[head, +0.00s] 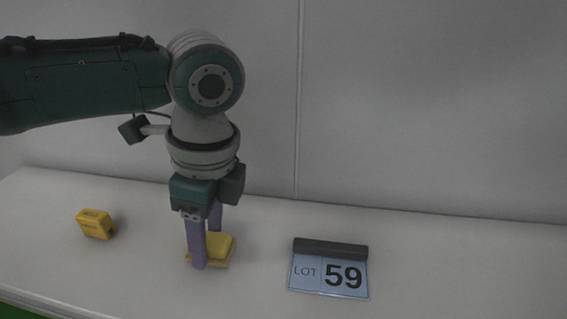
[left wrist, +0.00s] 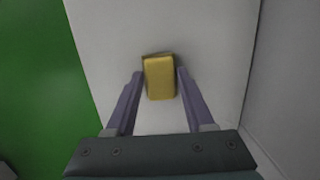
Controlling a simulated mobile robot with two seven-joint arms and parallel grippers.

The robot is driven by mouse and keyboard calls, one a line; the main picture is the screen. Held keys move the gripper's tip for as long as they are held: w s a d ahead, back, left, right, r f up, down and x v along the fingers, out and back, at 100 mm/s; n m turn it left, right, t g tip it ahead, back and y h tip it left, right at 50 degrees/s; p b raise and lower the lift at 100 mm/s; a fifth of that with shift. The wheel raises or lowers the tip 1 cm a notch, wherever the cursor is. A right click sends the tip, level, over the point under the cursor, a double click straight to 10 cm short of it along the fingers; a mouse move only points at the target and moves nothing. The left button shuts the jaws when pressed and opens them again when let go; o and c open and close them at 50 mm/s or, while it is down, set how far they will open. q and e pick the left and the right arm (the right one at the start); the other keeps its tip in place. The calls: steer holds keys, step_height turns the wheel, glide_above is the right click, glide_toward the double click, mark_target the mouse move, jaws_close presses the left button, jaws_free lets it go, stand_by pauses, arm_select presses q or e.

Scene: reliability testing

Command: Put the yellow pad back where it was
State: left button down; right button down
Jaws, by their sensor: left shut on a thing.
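The yellow pad (head: 221,244) is at the white table surface, between the purple fingers of my left gripper (head: 207,249). In the left wrist view the pad (left wrist: 160,78) lies between the two fingertips, one on each side. My left gripper points down and is shut on the pad. The near finger hides part of the pad in the head view. A thin yellow lower part shows under its raised top. I cannot tell whether the pad touches the table. My right gripper is in neither view.
A small yellow block (head: 95,223) with dark markings stands at the left of the table. A blue "LOT 59" card (head: 328,276) with a dark bar (head: 330,249) along its top lies right of the gripper. A grey wall (head: 420,110) stands behind. The table's right side is clear.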

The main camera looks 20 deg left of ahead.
mark_target(221, 242)
arm_select(q)
steer(key=shift+f, duration=0.15)
